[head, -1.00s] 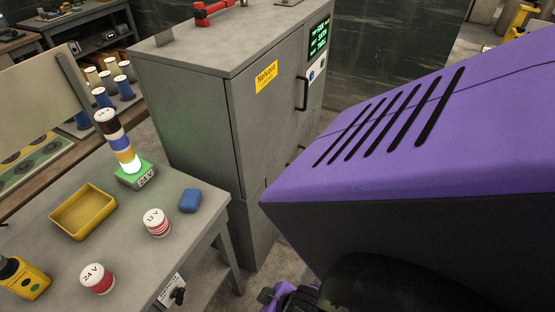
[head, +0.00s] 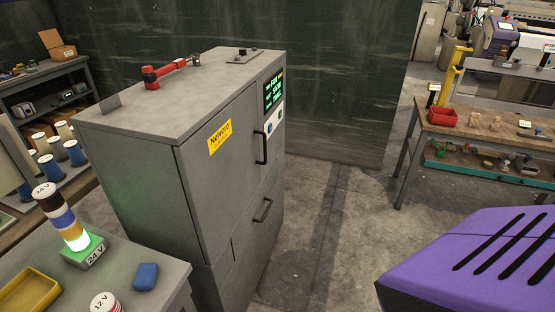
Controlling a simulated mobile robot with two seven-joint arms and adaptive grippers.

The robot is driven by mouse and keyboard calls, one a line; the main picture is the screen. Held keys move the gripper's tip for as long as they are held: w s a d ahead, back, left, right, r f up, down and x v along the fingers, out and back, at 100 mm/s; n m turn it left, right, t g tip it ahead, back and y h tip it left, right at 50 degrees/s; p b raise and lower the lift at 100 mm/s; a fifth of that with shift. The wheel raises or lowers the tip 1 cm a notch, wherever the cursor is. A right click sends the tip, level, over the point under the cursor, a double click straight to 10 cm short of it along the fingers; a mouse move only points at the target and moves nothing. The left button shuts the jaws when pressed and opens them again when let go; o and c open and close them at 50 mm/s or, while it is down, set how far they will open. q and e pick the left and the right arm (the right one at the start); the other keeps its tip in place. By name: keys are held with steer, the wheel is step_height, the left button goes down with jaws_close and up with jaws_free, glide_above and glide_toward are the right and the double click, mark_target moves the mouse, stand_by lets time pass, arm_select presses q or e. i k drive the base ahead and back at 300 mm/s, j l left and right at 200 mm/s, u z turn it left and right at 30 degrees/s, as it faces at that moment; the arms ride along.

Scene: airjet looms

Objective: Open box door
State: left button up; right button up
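A grey metal box cabinet (head: 150,112) stands left of centre in the head view. Its upper door (head: 225,165) looks shut. The door carries a yellow label (head: 220,137) and a black vertical handle (head: 262,148) near its right edge. A lit green display (head: 273,92) sits at the upper right of the cabinet front. A lower panel has a second black handle (head: 263,211). Neither of my grippers is in view.
A bench at lower left holds a lit signal tower (head: 66,222), a blue block (head: 146,276) and a yellow tray (head: 30,291). A purple slotted housing (head: 470,262) is close at lower right. Open floor (head: 325,230) lies right of the cabinet. A workbench (head: 480,125) stands farther right.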

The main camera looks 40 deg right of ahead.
mark_target(219, 164)
steer(key=l+z, duration=0.1)
steer(key=z, duration=0.7)
steer(key=i+l+z, duration=0.15)
steer(key=l, duration=0.3)
steer(key=i+l+z, duration=0.15)
steer(key=i+l, duration=0.15)
steer(key=l, duration=0.15)
